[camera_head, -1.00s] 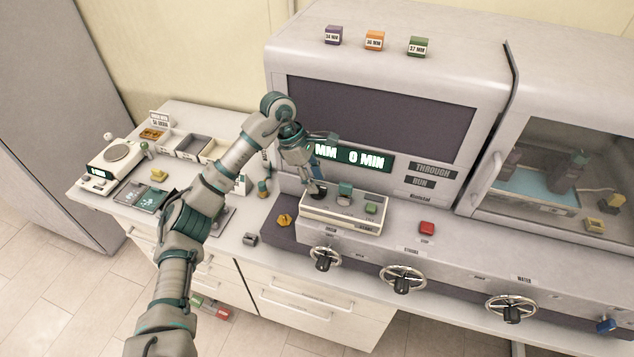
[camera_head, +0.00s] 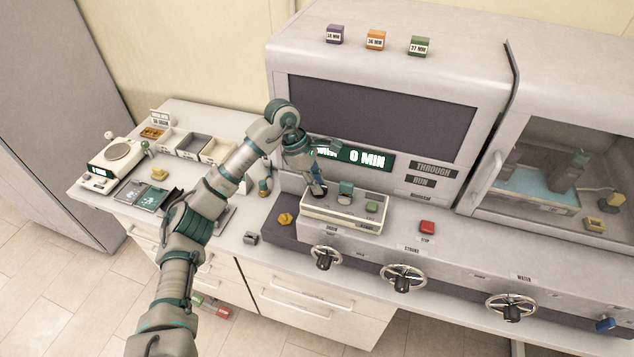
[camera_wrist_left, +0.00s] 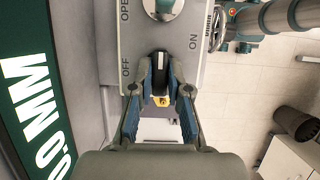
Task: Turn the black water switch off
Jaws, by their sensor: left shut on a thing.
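The light control box (camera_head: 342,224) stands on the dark ledge in front of the large machine. It carries a teal knob and a green button. In the left wrist view, its panel (camera_wrist_left: 135,50) reads OFF on the left and ON on the right. The black switch (camera_wrist_left: 160,59) is between these labels. My left gripper (camera_head: 318,189) reaches down at the box's left end. In the left wrist view, its fingers (camera_wrist_left: 160,80) are shut on the black switch. The fingers partly hide it, so its exact setting is hard to tell. My right gripper is not in view.
A green display (camera_head: 362,158) is close behind my left gripper. A red stop button (camera_head: 427,227) is to the right. Hand wheels (camera_head: 403,278) line the front edge.

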